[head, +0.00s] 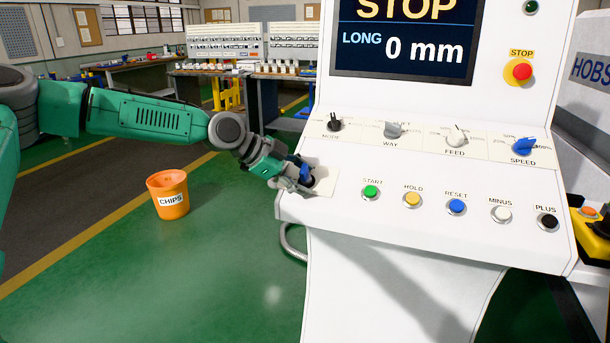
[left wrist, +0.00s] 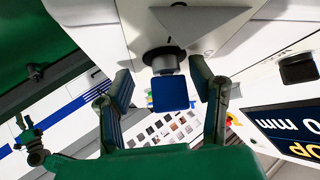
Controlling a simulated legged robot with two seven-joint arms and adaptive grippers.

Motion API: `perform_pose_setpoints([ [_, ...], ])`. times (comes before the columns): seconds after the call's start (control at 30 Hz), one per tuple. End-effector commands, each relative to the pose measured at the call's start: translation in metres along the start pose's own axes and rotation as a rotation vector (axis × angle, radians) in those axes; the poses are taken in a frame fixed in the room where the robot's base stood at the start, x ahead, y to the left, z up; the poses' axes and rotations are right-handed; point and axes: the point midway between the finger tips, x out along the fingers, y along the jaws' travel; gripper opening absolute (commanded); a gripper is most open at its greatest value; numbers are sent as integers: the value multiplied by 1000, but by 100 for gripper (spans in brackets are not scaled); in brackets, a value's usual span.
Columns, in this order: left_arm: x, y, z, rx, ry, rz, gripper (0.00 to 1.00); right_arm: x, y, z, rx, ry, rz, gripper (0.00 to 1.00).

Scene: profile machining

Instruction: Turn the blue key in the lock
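The blue key (left wrist: 171,93) sits in the dark round lock (left wrist: 162,60) at the left end of the white control panel (head: 400,232). In the head view the key (head: 305,172) is partly hidden by my left gripper (head: 300,180). In the left wrist view my left gripper (left wrist: 163,88) is open, with one finger on each side of the key's flat head. Gaps show between the fingers and the key, wider on the left side. My right gripper is not in view.
Right of the lock are the START button (head: 371,192), several more buttons and a row of knobs. The screen (head: 405,40) above reads STOP, 0 mm. A red stop button (head: 522,72) is at upper right. An orange chips bucket (head: 169,196) stands on the floor.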

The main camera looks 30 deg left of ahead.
Motion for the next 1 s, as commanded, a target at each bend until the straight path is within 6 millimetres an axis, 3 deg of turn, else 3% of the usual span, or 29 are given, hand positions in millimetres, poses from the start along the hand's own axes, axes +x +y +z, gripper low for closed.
perform_pose_setpoints([
  [0.27,-3,-4,-7,6,6,-11,50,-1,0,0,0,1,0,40],
  [0.43,-15,-6,-8,6,7,-15,50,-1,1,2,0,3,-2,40],
  [0.8,-80,-6,-4,3,11,-16,50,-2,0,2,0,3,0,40],
  [1.0,-106,-6,-3,3,9,-13,50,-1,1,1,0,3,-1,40],
])
